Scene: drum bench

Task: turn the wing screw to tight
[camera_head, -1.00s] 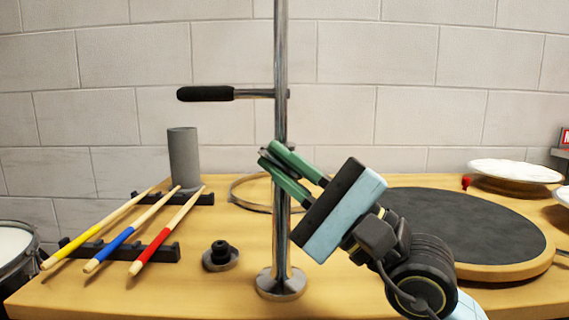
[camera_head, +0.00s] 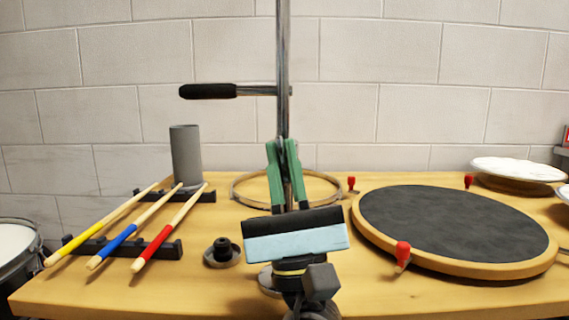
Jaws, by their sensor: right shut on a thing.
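A chrome upright pole (camera_head: 283,60) stands on the bench, with a rod and black handle (camera_head: 208,91) reaching left from it. My right gripper (camera_head: 285,148) is in front of the pole, its green fingers pointing up and away from me. It is shut on a small dark metal piece between the fingertips, apparently the wing screw (camera_head: 290,152). The fingers hide most of the screw, so its wings and how far it is turned cannot be read. My left gripper is not in view.
Three drumsticks (camera_head: 122,235) lie on black racks at the left, near a grey cylinder (camera_head: 186,155) and a small black-topped knob (camera_head: 222,250). A round dark pad (camera_head: 455,225) with red-topped clamps (camera_head: 402,252) fills the right. A hoop (camera_head: 240,190) lies behind my gripper.

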